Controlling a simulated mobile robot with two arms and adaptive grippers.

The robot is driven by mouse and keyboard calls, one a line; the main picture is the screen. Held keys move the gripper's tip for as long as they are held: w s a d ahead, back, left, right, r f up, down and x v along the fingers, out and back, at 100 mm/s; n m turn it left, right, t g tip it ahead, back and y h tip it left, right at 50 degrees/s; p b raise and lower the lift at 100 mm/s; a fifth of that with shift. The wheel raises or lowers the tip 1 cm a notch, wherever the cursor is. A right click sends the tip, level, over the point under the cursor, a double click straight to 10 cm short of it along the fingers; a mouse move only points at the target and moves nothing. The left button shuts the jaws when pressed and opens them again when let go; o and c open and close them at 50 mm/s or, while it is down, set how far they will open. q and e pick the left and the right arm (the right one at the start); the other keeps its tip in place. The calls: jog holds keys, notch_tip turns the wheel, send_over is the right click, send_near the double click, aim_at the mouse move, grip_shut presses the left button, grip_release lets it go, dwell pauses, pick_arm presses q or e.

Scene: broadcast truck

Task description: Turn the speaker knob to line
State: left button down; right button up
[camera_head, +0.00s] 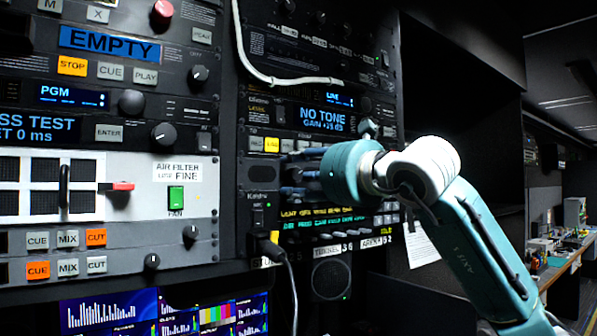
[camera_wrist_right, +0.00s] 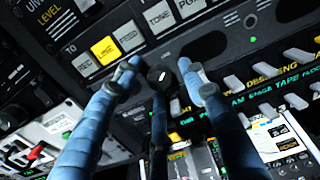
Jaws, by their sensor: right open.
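A small round black knob (camera_wrist_right: 159,77) with a short white pointer mark shows in the right wrist view, below a row of buttons. The mark stands close to upright in that picture. My right gripper (camera_wrist_right: 158,74) is open, with blue fingers and grey tips. Its fingertips are spread to the left and right of the knob, and another finger rises just below it. I cannot tell whether any finger touches it. In the head view my right gripper (camera_head: 300,172) is at the rack panel and hides the knob. A yellow lit button (camera_wrist_right: 105,50), apparently marked LINE, is up and left of the knob.
Grey TONE (camera_wrist_right: 159,16) and PGM buttons sit close above the fingers. Light switches (camera_wrist_right: 264,70) are to the right. A speaker grille (camera_head: 331,278) and a plugged cable (camera_head: 272,248) are below my gripper in the head view. A white cable (camera_head: 262,74) hangs above.

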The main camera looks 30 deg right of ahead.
jog(key=shift+s, duration=0.1)
grip_shut()
jog(key=shift+f+n+b, duration=0.15)
jog(key=shift+n+b, duration=0.15)
jog(key=shift+n, duration=0.6)
jog(key=shift+c, duration=0.2)
grip_release()
jog(key=shift+o, duration=0.2)
jog(key=s+d, duration=0.1)
jog(key=s, duration=1)
jog(key=shift+s+d, duration=0.35)
jog(key=shift+s, duration=0.05)
